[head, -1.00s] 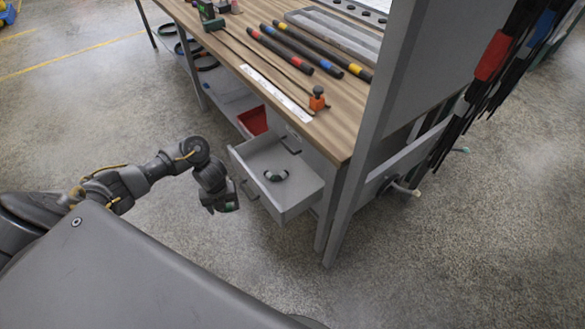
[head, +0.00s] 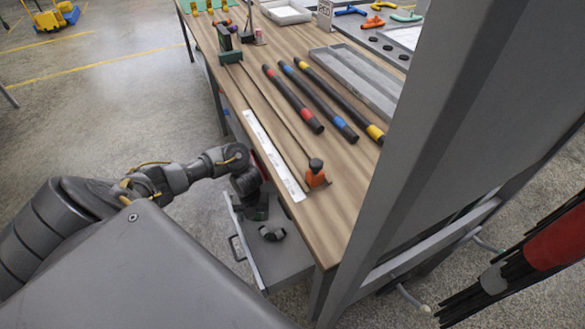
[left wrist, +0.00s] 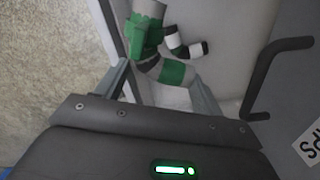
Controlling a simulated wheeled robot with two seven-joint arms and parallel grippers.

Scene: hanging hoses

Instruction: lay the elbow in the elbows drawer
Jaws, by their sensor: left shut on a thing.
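My left gripper (head: 258,211) is shut on an elbow. In the left wrist view the held elbow (left wrist: 172,73) shows green bands and a dark bend between the two fingers (left wrist: 165,84). It is over the open grey drawer (head: 283,262), near the drawer's wall. I cannot tell whether it touches the floor of the drawer. A second, dark and pale elbow (head: 272,233) lies in the drawer just beside the gripper; it also shows in the left wrist view (left wrist: 186,46). My right gripper is not in view.
The drawer's handle (left wrist: 272,75) and part of a label (left wrist: 309,146) show in the left wrist view. The workbench top (head: 240,105) overhangs close to my left wrist. A grey post (head: 400,170) stands to the right. The drawer's near part is bare.

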